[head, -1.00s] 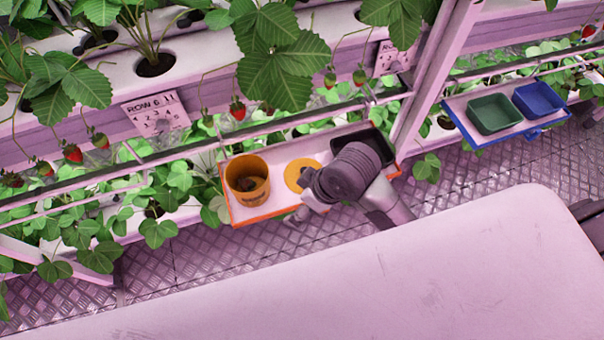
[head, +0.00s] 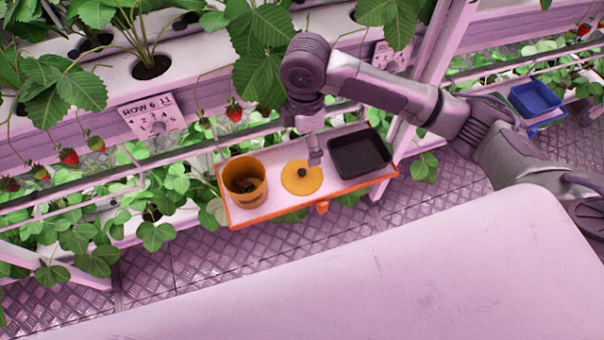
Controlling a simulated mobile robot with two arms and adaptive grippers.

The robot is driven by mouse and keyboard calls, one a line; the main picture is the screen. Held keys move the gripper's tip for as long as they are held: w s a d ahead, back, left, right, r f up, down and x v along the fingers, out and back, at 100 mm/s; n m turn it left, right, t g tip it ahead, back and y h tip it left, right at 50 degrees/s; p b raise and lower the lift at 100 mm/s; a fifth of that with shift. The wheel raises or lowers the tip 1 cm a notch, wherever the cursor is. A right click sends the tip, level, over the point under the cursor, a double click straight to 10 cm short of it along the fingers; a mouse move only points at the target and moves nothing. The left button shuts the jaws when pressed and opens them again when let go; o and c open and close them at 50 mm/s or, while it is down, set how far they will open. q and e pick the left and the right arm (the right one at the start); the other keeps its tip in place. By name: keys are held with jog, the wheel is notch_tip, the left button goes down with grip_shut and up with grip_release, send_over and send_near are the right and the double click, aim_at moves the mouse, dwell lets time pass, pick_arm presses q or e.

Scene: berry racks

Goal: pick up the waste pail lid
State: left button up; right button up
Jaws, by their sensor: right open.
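The waste pail lid (head: 296,184) is a flat yellow-orange disc with a dark knob in its middle. It lies on the orange-rimmed shelf tray (head: 251,217), between the yellow pail and a black bin. My right gripper (head: 315,158) points down above the tray, just behind and to the right of the knob. It is open and holds nothing. Its fingers are small in the picture, and I cannot tell their exact height over the lid. My left gripper is not in view.
The yellow waste pail (head: 246,182) stands open at the tray's left end with dark contents. The black bin (head: 360,154) stands at the right end. Strawberry leaves and fruit (head: 234,110) hang behind. A blue bin (head: 535,97) is further right. A pale surface (head: 330,285) fills the foreground.

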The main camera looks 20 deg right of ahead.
send_over(302, 171)
jog(key=f, duration=0.6)
jog(key=shift+d+f, duration=0.2)
jog(key=shift+d, duration=0.15)
jog(key=shift+a+f+p, duration=0.2)
jog(key=shift+f, duration=1.3)
jog(key=shift+a+f+p, duration=0.15)
jog(key=shift+f, duration=1.35)
jog(key=shift+c, duration=0.3)
